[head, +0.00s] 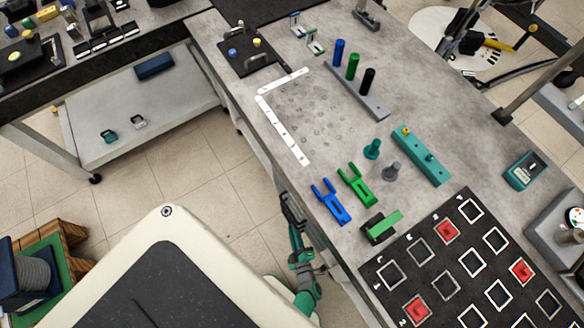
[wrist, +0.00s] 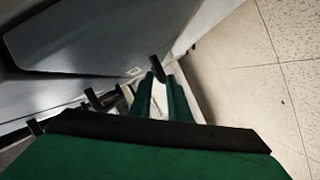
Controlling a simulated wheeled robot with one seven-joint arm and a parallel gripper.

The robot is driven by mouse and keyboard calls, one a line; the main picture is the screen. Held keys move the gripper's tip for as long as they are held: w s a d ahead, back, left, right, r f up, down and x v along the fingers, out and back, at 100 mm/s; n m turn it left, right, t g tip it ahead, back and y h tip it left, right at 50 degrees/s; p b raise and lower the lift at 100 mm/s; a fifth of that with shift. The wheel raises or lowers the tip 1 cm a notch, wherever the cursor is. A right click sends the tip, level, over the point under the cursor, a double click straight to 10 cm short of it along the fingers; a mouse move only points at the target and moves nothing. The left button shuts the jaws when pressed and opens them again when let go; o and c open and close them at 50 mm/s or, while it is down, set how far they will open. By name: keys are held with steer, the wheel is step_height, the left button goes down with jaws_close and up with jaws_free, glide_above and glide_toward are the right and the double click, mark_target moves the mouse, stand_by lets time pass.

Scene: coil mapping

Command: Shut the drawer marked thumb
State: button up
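Grey drawer-like fronts (wrist: 90,45) fill the upper left of the wrist view, under the bench's near side. A small pale label (wrist: 133,72) is on one, but its text is too small to read. I cannot tell which drawer is marked thumb, or how far it stands out. My gripper (wrist: 163,82) points along these fronts, its green fingers close to them. A narrow pale gap shows between the fingers. A dark handle-like piece (wrist: 157,68) is at the fingertips; contact is unclear. In the head view my green arm end is beside the bench's near edge, low down.
The grey bench top (head: 435,120) holds a blue fork (head: 331,202), a green fork (head: 357,186), a teal block (head: 420,156) and a black marked board (head: 465,262). A lower shelf (head: 150,105) stands left. Tiled floor (head: 190,165) between is clear.

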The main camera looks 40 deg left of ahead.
steer(key=v, duration=0.7)
steer(key=shift+s+d, duration=0.15)
steer(key=shift+d, duration=0.05)
steer(key=shift+f, duration=0.1)
